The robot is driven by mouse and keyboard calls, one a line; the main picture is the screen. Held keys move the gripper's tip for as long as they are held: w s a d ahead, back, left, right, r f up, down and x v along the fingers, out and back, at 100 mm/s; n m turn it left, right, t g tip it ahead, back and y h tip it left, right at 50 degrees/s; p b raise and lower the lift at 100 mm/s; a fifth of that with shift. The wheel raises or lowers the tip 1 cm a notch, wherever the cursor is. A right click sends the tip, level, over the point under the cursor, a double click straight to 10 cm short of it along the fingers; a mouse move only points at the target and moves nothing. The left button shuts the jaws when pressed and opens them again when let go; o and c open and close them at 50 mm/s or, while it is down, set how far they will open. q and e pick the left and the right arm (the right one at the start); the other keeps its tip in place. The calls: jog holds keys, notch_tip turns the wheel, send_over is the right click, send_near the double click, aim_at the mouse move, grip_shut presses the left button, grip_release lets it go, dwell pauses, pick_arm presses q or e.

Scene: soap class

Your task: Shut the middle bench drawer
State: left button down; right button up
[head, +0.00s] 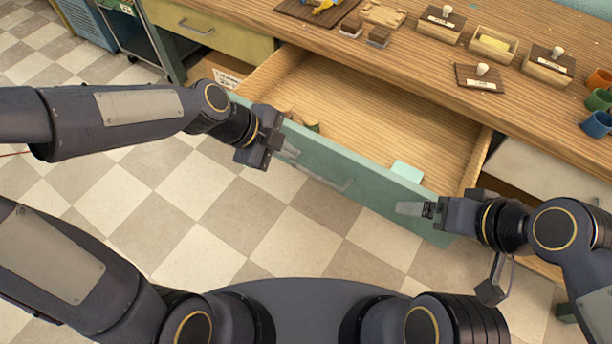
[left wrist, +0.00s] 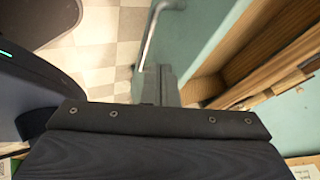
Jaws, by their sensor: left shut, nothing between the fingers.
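The middle bench drawer (head: 370,103) is pulled far out from the bench, with a pale wood inside and a green front (head: 330,170). Its bar handle (head: 325,180) is on the outer face and also shows in the left wrist view (left wrist: 150,35). A light green block lies inside near the front right (head: 407,171), and a small brown and green item (head: 306,122) near the front left. My left gripper (head: 292,152) is shut and empty at the left part of the drawer front; whether it touches cannot be told. My right gripper (head: 408,209) is by the front's right part, its jaw gap unclear.
The bench top (head: 340,38) carries several lidded wooden boxes (head: 441,22), a loose lid (head: 480,77) and coloured cups (head: 597,123) at the right. A yellowish drawer (head: 215,32) to the left is closed. Checkered floor (head: 290,235) lies open before the drawer.

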pick_arm(q)
jog(key=b, duration=0.1)
send_near(326, 171)
jog(key=x, duration=0.4)
jog(key=shift+d+f, duration=0.25)
pick_arm(e)
jog(key=shift+f, duration=0.55)
pick_arm(q)
jog(key=shift+w, duration=0.1)
